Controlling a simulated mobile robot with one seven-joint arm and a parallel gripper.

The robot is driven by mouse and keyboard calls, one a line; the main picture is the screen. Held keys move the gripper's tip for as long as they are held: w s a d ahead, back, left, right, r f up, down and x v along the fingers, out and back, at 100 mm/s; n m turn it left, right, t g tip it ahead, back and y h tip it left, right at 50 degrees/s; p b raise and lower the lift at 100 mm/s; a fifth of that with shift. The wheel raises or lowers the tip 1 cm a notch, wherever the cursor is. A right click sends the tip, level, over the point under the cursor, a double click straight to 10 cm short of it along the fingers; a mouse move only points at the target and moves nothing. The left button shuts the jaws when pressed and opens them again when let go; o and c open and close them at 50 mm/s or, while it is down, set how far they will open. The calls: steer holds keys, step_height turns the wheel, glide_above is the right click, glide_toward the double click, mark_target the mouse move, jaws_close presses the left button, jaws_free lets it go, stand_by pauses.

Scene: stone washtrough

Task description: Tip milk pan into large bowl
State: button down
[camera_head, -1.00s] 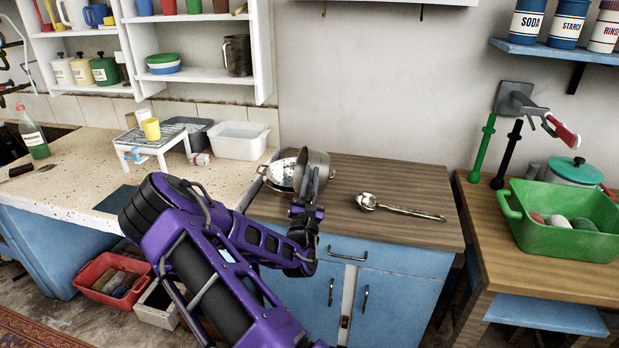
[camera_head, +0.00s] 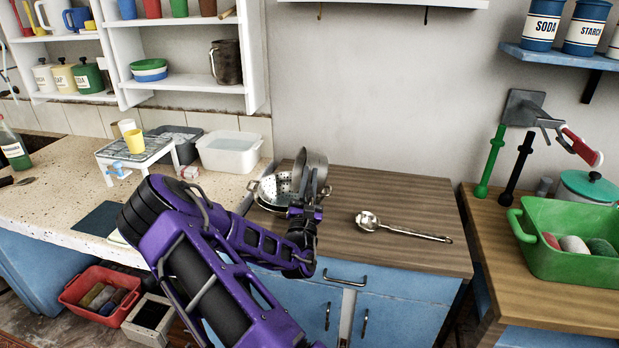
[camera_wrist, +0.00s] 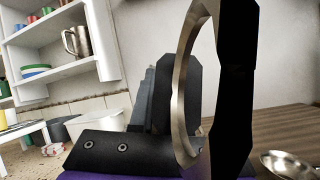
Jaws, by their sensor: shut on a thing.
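The milk pan (camera_head: 313,163) is a grey metal pan, tilted onto its side with its round wall upright, above the wooden counter in the head view. My gripper (camera_head: 307,196) is shut on it from the front. In the wrist view a curved metal part of the pan (camera_wrist: 190,85) stands between the dark fingers (camera_wrist: 205,80). A perforated metal colander (camera_head: 270,189) with loop handles sits just left of the pan, partly hidden by my arm. I cannot make out a separate large bowl for certain; one may be under the colander. The pan's inside is not visible.
A metal ladle (camera_head: 400,227) lies on the wooden counter (camera_head: 400,190), right of my gripper; the counter around it is clear. A white basin (camera_head: 229,153) and a small rack (camera_head: 135,148) stand left. A green tub (camera_head: 572,240) sits on the right table.

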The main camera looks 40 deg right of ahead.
steer(key=d+m+g+b, duration=0.1)
steer(key=m, duration=0.1)
steer(key=d+m+g+b, duration=0.1)
steer(key=m, duration=0.1)
steer(key=s+d+m+g+h+b, duration=0.1)
steer(key=shift+s+f+m, duration=0.1)
steer(key=shift+f+m, duration=0.15)
steer(key=shift+m, duration=0.15)
steer(key=shift+b, duration=0.85)
steer(key=shift+s+r+b, duration=0.1)
steer(key=shift+r+b, duration=0.1)
steer(key=shift+b, duration=0.6)
